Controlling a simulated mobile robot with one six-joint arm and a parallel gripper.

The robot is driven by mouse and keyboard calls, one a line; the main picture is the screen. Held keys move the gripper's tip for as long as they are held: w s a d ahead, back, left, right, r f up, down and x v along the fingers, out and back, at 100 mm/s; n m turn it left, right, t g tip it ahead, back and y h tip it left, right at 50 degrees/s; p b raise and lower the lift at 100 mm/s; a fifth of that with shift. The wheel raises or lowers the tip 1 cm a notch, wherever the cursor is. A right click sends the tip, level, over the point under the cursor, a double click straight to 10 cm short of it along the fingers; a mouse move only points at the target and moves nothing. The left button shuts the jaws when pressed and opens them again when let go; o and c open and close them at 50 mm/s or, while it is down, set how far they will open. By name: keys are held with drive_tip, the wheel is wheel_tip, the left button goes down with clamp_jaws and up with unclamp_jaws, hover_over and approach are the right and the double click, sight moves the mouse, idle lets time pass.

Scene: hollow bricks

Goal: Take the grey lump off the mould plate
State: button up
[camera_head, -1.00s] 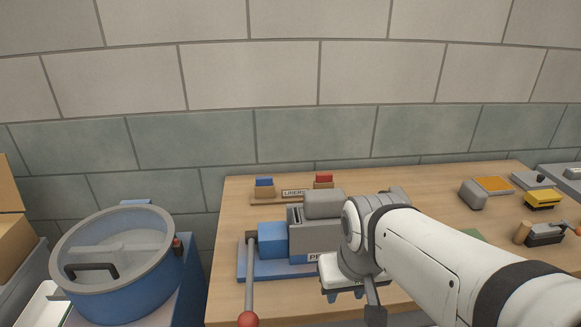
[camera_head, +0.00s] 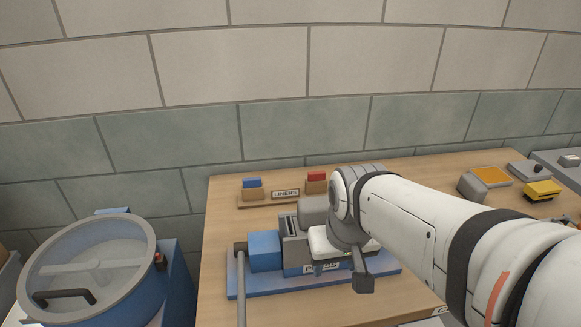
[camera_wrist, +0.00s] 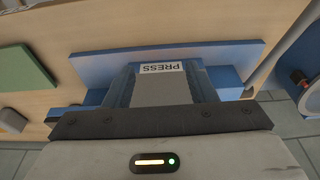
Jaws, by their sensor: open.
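No lump on a mould plate can be made out with certainty. A grey block (camera_head: 472,187) stands at the right of the bench, left of an orange-topped tray (camera_head: 492,176); I cannot tell whether it is the lump. The grey press (camera_head: 293,250), on a blue base (camera_head: 243,285), stands mid-bench and is partly hidden by my wrist. My gripper (camera_head: 333,264) is open in front of the press.
A liners rack (camera_head: 285,194) with blue and red pieces stands behind the press. A blue drum with a clear lid (camera_head: 88,262) is at the left. A yellow item (camera_head: 542,190) lies far right. The wrist view shows a green mat (camera_wrist: 22,75) and a small grey object (camera_wrist: 12,120).

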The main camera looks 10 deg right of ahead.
sight(321, 201)
drive_tip(key=o, duration=0.3)
drive_tip(key=w+r+p, duration=0.4)
drive_tip(key=r, duration=0.1)
drive_tip(key=shift+d+g, duration=0.25)
drive_tip(key=shift+g, duration=0.15)
drive_tip(key=o, duration=0.6)
drive_tip(key=shift+g, duration=0.7)
drive_tip(key=w+r+p, duration=0.1)
drive_tip(key=w+p, duration=0.1)
drive_tip(key=w+r+p, duration=0.1)
drive_tip(key=w+p, duration=0.1)
drive_tip(key=w, duration=0.1)
drive_tip(key=w+r+p, duration=0.2)
drive_tip(key=shift+w+p, duration=0.3)
drive_tip(key=shift+o, duration=0.7)
drive_tip(key=shift+w, duration=0.4)
drive_tip(key=shift+w+f+p, duration=0.15)
drive_tip(key=shift+f+p, duration=0.05)
drive_tip(key=shift+p, duration=0.1)
drive_tip(key=shift+w+a+f+p, duration=0.1)
drive_tip(key=shift+f+p, duration=0.35)
drive_tip(key=shift+f, duration=1.45)
drive_tip(key=shift+w+f+p, duration=0.1)
drive_tip(key=shift+f+p, duration=0.3)
drive_tip(key=shift+f, duration=1.5)
